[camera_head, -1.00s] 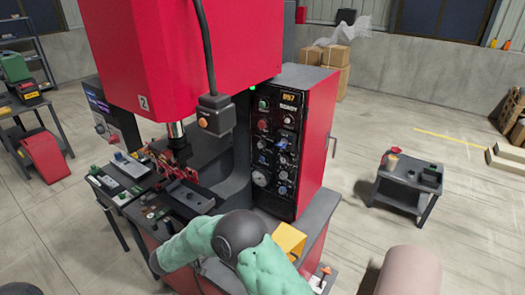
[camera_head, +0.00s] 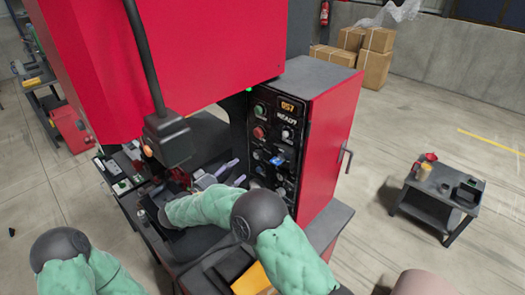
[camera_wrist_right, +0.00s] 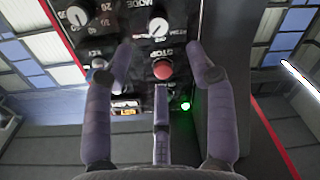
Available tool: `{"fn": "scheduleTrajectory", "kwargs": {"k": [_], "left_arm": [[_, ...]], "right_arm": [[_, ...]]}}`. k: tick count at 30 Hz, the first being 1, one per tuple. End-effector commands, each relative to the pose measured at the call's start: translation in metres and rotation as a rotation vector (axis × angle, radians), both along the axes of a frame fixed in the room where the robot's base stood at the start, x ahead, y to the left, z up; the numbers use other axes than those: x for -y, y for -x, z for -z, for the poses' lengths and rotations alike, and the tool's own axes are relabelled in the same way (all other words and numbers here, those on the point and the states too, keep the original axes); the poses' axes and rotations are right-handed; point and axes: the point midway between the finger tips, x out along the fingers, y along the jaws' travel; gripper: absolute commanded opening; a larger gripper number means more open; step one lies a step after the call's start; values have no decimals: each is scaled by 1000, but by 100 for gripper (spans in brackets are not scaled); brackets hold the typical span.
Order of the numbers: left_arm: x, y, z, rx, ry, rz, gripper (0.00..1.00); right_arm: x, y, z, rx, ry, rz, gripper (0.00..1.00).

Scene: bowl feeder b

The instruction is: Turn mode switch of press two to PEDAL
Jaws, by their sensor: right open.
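The red press (camera_head: 160,50) stands at left centre in the head view. Its dark control panel (camera_head: 268,183) faces left. The mode knob (camera_wrist_right: 158,27) is pale with a dark grip, at the top of the right wrist view beside the upside-down word MODE; its setting is too small to read. My right gripper (camera_head: 234,174) is in front of the panel, its purple fingers apart and empty. In the right wrist view the open fingers (camera_wrist_right: 165,65) lie either side of the red STOP button (camera_wrist_right: 162,69), with the knob beyond. My left gripper is outside the head view; only its arm shows.
The panel also has a lit display (camera_head: 288,106), a green button (camera_head: 259,109) and a blue switch (camera_head: 277,160). A grey pendant box (camera_head: 168,139) hangs in front of the press. A small table (camera_head: 445,187) stands at right, with clear floor between.

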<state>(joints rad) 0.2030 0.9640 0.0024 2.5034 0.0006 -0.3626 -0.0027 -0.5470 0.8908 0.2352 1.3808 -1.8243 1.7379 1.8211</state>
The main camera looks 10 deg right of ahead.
Motion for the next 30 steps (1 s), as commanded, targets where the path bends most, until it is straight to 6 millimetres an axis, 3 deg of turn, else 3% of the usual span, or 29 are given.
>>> {"fn": "scheduleTrajectory", "kwargs": {"k": [18,30], "left_arm": [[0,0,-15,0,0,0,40],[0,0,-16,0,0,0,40]], "right_arm": [[76,-53,0,-3,-1,2,56],[86,-61,1,-3,0,1,56]]}}
